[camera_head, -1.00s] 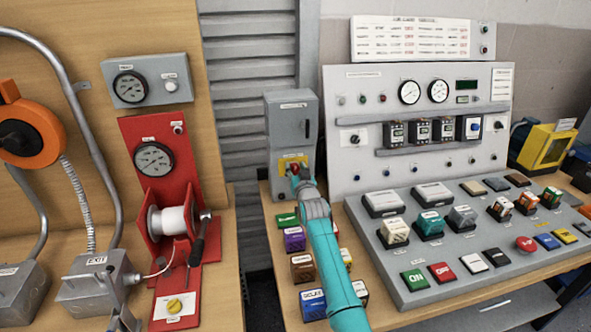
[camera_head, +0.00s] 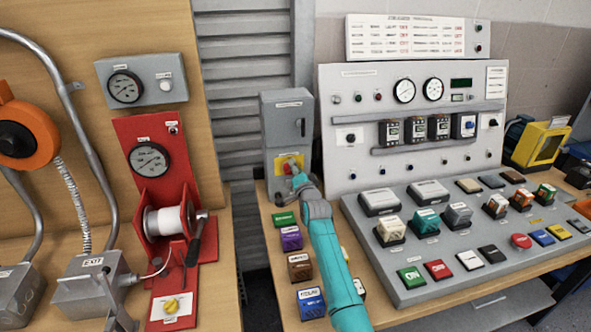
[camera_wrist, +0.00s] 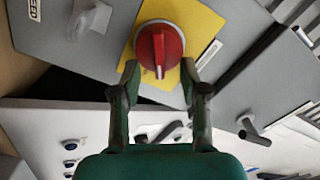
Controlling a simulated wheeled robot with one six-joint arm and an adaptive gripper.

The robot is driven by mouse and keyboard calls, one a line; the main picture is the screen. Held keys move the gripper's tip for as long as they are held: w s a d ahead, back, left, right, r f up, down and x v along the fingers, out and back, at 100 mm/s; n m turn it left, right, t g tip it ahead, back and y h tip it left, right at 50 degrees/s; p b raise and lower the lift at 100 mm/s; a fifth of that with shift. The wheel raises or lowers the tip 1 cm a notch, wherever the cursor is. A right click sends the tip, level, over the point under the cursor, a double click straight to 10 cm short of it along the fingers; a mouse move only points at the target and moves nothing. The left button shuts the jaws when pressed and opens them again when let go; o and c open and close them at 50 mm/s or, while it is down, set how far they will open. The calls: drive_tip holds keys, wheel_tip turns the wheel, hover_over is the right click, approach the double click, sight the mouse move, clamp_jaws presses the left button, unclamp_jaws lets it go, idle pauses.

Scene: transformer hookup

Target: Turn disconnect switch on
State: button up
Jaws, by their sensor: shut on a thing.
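The disconnect switch is a red rotary knob (camera_wrist: 160,48) on a yellow plate (camera_wrist: 200,45), on the front of a grey box (camera_head: 287,125). In the wrist view the knob has a white mark on its lower side, toward me. In the head view the gripper (camera_head: 297,178) is at the yellow plate and hides part of the knob.
A sloped grey control panel (camera_head: 460,240) with buttons and modules stands to the right. Several coloured blocks, among them a purple one (camera_head: 291,238), line the table left of my arm. A black handle (camera_wrist: 248,128) juts from the box in the wrist view.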

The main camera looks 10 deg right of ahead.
drive_tip(key=m, duration=0.3)
drive_tip(key=f+m, duration=0.1)
drive_tip(key=m, duration=0.1)
drive_tip(key=shift+d+m, duration=0.15)
drive_tip(key=shift+m, duration=0.25)
drive_tip(key=shift+f, duration=0.1)
idle(0.3)
drive_tip(key=o, duration=1.1)
drive_tip(key=shift+s, duration=0.1)
drive_tip(key=s, duration=1.1)
drive_tip(key=shift+s, duration=0.4)
